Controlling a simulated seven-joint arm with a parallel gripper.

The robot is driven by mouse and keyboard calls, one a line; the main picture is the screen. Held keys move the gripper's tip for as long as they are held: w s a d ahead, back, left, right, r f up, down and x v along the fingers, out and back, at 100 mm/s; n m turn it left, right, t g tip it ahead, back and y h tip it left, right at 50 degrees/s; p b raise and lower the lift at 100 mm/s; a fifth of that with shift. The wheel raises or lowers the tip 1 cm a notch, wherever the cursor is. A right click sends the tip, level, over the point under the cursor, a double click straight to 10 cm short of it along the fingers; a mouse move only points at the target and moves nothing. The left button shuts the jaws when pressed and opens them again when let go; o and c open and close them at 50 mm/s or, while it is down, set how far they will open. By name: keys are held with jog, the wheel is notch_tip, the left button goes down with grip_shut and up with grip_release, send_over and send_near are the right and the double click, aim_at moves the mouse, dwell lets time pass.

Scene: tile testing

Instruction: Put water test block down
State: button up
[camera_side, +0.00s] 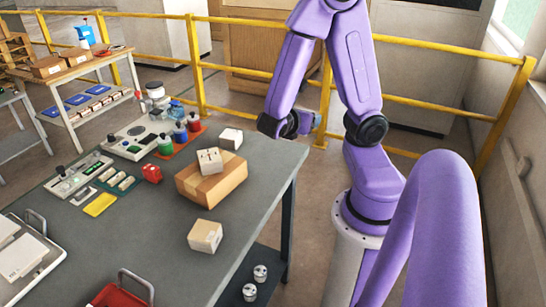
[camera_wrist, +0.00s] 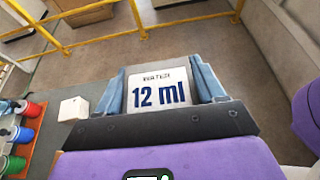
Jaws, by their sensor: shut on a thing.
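The water test block (camera_wrist: 160,92) is white, with "WATER 12 ml" in dark letters facing the wrist camera. My gripper (camera_wrist: 161,84) is shut on it, with a blue-grey finger on either side. In the side view my gripper (camera_side: 308,123) is in the air past the far right corner of the grey table (camera_side: 262,172). The block is hard to make out there. A pale block (camera_side: 231,138) stands on the table near that corner, and a pale block also shows in the wrist view (camera_wrist: 73,109), left of my gripper.
A cardboard box (camera_side: 212,183) carries another pale block (camera_side: 209,160). One more pale block (camera_side: 205,236) sits nearer the front. Colored bottles (camera_side: 180,133), a red item (camera_side: 151,173) and instruments (camera_side: 78,176) fill the left side. Yellow railing (camera_side: 420,104) runs behind. Table is bare along its right edge.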

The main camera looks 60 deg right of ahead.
jog(key=shift+f, duration=2.5)
send_over(275, 153)
notch_tip(275, 153, down, 10)
jog(key=shift+s+a+r, duration=0.1)
jog(key=shift+f, duration=1.6)
jog(key=shift+f, duration=0.15)
jog(key=o, duration=1.3)
jog(key=shift+o, duration=0.2)
